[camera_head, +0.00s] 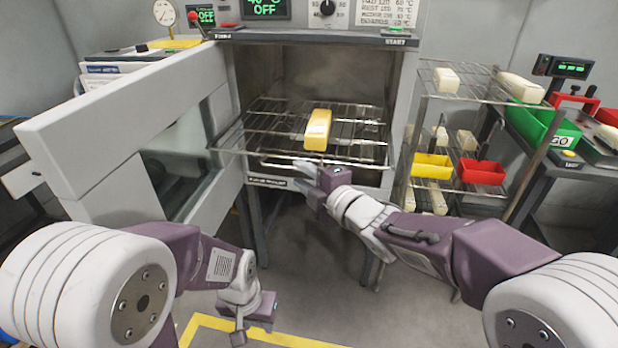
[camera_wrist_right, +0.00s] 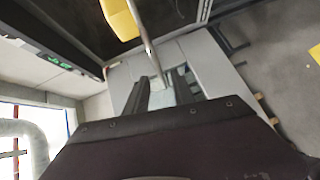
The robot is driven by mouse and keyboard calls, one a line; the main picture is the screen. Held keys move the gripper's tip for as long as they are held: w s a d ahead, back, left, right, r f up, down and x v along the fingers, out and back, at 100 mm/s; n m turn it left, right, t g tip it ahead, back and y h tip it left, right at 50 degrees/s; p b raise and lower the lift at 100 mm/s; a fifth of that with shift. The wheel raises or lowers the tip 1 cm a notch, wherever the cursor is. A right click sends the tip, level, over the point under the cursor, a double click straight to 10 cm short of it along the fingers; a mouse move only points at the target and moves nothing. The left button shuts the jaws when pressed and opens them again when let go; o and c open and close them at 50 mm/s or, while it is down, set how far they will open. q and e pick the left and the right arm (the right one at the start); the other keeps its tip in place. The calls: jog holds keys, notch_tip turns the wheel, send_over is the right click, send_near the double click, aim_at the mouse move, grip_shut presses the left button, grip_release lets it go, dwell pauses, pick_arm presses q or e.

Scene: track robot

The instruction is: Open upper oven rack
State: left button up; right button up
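The oven (camera_head: 395,110) has its door (camera_head: 120,120) swung open to the left. The upper wire rack (camera_head: 265,120) is in the oven chamber, its front edge projecting past the opening. A yellow block (camera_head: 318,130) lies on it. My right gripper (camera_head: 308,172) is at the rack's front bar. In the right wrist view, the right gripper (camera_wrist_right: 162,82) has its fingers apart, with the metal bar (camera_wrist_right: 147,38) running down to between the tips; I cannot tell whether they touch it. My left gripper (camera_head: 250,318) hangs low, away from the rack; its finger gap is unclear.
A wire shelf stand (camera_head: 445,95) with pale blocks, a yellow bin (camera_head: 432,166) and a red bin (camera_head: 482,172) stands right of the oven. A green bin (camera_head: 540,128) is farther right. Grey floor is open below, with yellow tape.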

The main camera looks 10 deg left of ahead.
jog(key=v, duration=0.3)
jog(key=shift+s+d+r, duration=0.1)
jog(key=shift+s+d, duration=0.1)
jog(key=shift+s, duration=0.1)
jog(key=w+d+f+m+h, duration=0.1)
jog(key=d+f+m+h, duration=0.4)
jog(key=d, duration=0.5)
jog(key=w+d+f+m+h, duration=0.1)
jog(key=d+f+m+h, duration=0.2)
jog(key=d+f+m, duration=0.5)
jog(key=s+d+f+m+g+h, duration=0.2)
jog(key=s+d+f+m+g, duration=0.25)
jog(key=s+f, duration=0.35)
jog(key=s+d+f+m+g+h, duration=0.1)
jog(key=s+d+f+m+g, duration=0.4)
jog(key=s, duration=0.6)
notch_tip(320, 180, up, 27)
jog(key=s+a+m+g+p, duration=0.1)
jog(key=m+p, duration=0.1)
jog(key=p, duration=2.5)
jog(key=shift+s+m, duration=0.2)
jog(key=shift+m, duration=0.15)
